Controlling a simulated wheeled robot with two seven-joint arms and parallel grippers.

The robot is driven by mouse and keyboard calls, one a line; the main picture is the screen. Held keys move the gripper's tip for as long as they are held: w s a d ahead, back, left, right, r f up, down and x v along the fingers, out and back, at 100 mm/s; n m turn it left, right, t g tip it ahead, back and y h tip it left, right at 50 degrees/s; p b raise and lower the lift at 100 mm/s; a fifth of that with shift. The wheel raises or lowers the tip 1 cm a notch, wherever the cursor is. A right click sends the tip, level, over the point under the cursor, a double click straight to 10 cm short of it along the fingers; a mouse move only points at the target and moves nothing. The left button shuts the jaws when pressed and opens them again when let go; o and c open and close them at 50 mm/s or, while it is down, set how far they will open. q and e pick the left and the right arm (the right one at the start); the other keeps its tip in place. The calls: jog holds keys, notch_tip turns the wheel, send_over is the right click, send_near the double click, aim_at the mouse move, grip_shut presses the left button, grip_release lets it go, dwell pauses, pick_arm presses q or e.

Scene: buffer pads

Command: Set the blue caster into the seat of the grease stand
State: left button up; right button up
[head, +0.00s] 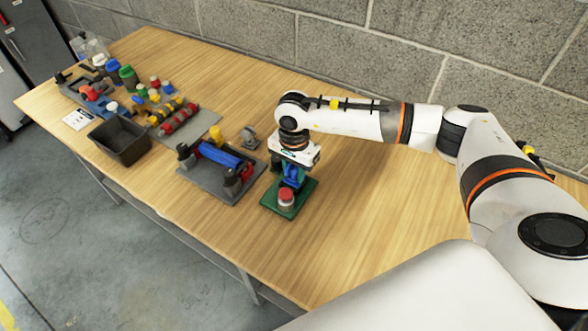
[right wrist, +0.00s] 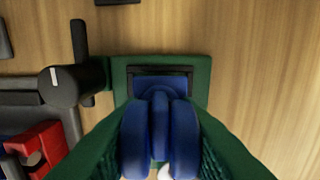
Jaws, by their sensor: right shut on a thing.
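The blue caster (head: 292,174) is in my right gripper (head: 291,177), over the green grease stand (head: 272,203). In the right wrist view, the caster's twin blue wheels (right wrist: 160,135) are between the two green-padded fingers of my right gripper (right wrist: 160,150). The caster's blue plate (right wrist: 176,84) lies over or inside a dark frame on the grease stand (right wrist: 202,75). I cannot tell whether the plate rests in the seat or is just above it. A red-topped white jar (head: 286,196) is at the stand's front. My left gripper is out of view.
Left of the stand is a grey tray (head: 212,187) with a blue roller (head: 220,154) and black posts. A grey caster (head: 249,138) stands behind it. A black bin (head: 120,140) and several coloured parts are farther left. The table (head: 345,200) is clear right of the stand.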

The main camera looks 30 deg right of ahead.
jog(key=shift+f+b, duration=0.6)
jog(key=shift+f, duration=0.1)
jog(key=o, duration=1.1)
jog(key=shift+c, duration=0.2)
notch_tip(320, 180, up, 12)
jog(key=shift+r+b, duration=0.1)
jog(key=shift+b, duration=0.5)
